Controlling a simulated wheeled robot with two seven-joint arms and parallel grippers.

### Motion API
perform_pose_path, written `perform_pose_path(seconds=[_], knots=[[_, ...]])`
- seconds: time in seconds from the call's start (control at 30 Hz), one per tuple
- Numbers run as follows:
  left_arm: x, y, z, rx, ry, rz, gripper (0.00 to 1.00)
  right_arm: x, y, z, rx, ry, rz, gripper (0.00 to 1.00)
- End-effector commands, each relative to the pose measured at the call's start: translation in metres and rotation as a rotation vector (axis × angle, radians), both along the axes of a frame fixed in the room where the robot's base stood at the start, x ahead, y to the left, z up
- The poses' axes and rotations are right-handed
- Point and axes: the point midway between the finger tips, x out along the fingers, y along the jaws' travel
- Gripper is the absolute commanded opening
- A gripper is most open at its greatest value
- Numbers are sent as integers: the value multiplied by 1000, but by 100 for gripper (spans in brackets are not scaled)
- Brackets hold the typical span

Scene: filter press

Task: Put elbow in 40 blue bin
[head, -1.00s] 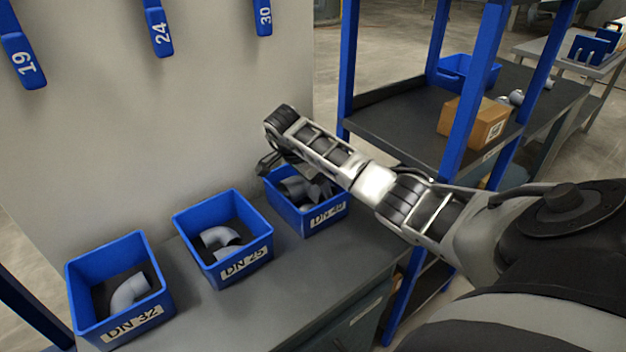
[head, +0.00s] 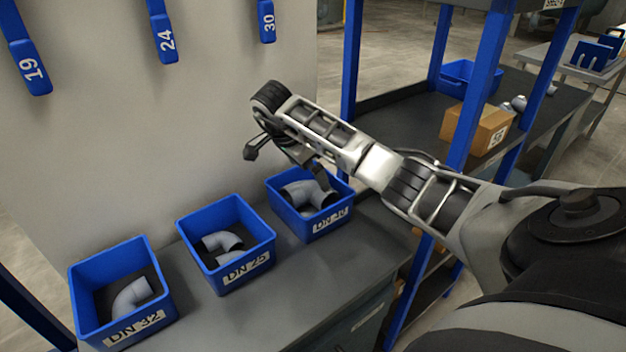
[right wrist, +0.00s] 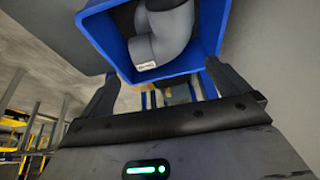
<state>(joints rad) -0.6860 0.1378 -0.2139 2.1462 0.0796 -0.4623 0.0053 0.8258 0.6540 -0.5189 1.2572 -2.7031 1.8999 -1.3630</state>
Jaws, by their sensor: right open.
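The blue bin labelled DN 40 (head: 322,228) stands on the grey bench, the farthest of three bins; its label is partly hard to read. A grey pipe elbow (head: 310,194) lies inside it, and it also shows in the right wrist view (right wrist: 162,38) within the blue walls. I cannot tell whether more than one piece lies there. My right gripper (head: 287,165) is above this bin, with fingers apart and nothing between them; the open fingers also show in the right wrist view (right wrist: 166,90). My left gripper is not in view.
The blue DN 25 bin (head: 243,275) and DN 32 bin (head: 140,331) stand nearer on the bench, with grey elbows inside. A dark shelf with blue posts (head: 349,60) holds a cardboard box (head: 472,130) and a blue bin (head: 462,76). The bench front is clear.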

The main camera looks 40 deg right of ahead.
Motion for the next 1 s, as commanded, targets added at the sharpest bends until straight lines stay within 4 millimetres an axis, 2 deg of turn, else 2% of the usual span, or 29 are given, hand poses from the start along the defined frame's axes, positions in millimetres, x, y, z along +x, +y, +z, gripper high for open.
perform_pose_path(seconds=[0.1,0.3,1.0], knots=[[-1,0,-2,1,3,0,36,1,8,22,-3,-4,1,100],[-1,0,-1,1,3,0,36,1,17,42,0,-1,-1,100],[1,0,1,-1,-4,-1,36,1,19,45,0,1,0,100]])
